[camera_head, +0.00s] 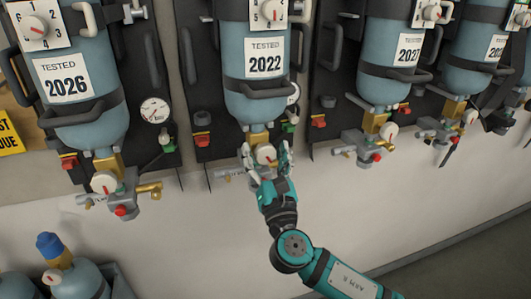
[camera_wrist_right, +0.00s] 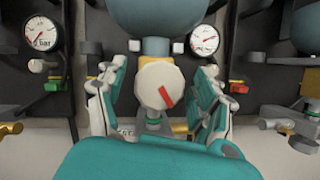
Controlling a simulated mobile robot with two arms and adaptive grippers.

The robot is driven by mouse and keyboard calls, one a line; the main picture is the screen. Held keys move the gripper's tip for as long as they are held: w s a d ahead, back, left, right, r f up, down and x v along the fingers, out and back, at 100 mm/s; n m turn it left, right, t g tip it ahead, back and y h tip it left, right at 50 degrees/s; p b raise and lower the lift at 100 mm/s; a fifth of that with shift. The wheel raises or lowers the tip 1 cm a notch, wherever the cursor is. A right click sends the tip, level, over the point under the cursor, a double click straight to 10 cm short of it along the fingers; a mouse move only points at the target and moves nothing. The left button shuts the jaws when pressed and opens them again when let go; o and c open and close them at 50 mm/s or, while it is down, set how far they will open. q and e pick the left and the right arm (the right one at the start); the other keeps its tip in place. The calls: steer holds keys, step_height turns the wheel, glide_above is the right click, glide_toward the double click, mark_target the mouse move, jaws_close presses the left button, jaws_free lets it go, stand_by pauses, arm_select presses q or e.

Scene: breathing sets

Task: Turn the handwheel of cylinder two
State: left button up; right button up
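The second blue cylinder from the left (camera_head: 255,98) hangs upright on its dark backboard with a "TESTED 2022" label. Its handwheel (camera_head: 265,154), a white round knob with a red mark, sits on the brass valve below it. My right gripper (camera_head: 265,161) is at this handwheel, with a finger on each side. In the right wrist view, the handwheel (camera_wrist_right: 158,85) lies between the spread fingers of my right gripper (camera_wrist_right: 157,79), with a visible gap on both sides. Its red mark tilts from upper left to lower right. My left gripper is not in view.
Similar cylinders hang to the left (camera_head: 90,125) and right (camera_head: 382,88), with valves and hoses sticking out. A gauge (camera_head: 155,110) sits at the left; another (camera_wrist_right: 204,39) is close beside my right fingers. Cylinders stand at lower left (camera_head: 78,280). The wall below is clear.

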steer(key=c, duration=1.1)
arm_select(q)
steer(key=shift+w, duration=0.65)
arm_select(e)
steer(key=shift+o, duration=0.2)
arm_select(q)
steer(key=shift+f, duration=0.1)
arm_select(e)
steer(key=shift+m, duration=0.3)
steer(key=m+h+b, duration=0.1)
steer(key=m+h, duration=0.1)
steer(key=m, duration=0.1)
steer(key=shift+f, duration=0.1)
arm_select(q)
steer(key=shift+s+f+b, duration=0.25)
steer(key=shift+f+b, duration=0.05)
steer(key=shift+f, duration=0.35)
arm_select(e)
steer(key=shift+m+g+h, duration=0.3)
steer(key=shift+m+h, duration=0.8)
steer(key=shift+m, duration=1.4)
